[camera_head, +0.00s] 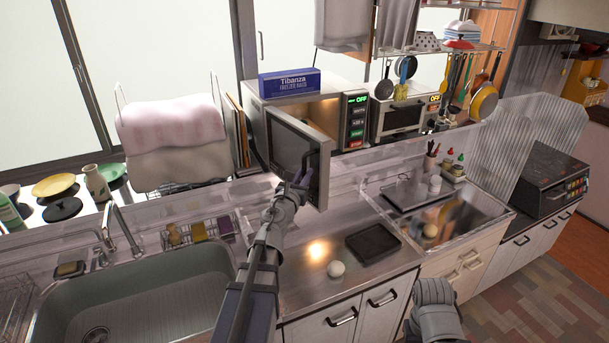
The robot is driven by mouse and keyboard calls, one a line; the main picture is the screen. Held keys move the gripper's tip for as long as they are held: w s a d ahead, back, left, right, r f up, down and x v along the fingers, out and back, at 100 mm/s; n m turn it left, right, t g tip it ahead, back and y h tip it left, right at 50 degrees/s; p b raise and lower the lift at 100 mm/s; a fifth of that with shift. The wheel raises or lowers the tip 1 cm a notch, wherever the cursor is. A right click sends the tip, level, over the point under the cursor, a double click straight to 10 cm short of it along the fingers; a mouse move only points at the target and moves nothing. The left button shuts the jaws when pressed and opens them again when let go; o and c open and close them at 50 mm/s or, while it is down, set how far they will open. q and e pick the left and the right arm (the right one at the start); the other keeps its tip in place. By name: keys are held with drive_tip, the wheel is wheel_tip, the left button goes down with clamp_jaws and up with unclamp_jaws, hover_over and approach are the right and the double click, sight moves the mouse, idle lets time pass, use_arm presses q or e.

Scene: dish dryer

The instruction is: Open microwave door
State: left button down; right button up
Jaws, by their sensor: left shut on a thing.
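The microwave (357,120) stands on the back shelf, with a control panel that reads OFF in green. Its door (291,146) is partly open, swung out toward me from the left side, and a strip of the inside shows behind it. My left gripper (303,182) is shut on the door handle (311,160) near the door's free right edge; the fingers hide part of the handle. Part of my right arm shows low at the right, apart from the microwave; its fingers cannot be made out.
A blue box (289,83) lies on top of the microwave. A toaster oven (402,117) stands to its right. A draped cloth rack (172,135) and a thin upright board are close to its left. A white egg-like object (336,268) and a black tray (372,243) lie on the counter below.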

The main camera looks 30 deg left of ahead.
use_arm(q)
drive_tip(key=shift+w+a, duration=0.1)
drive_tip(key=shift+a, duration=0.05)
drive_tip(key=c, duration=0.8)
unclamp_jaws()
drive_tip(key=shift+c, duration=0.2)
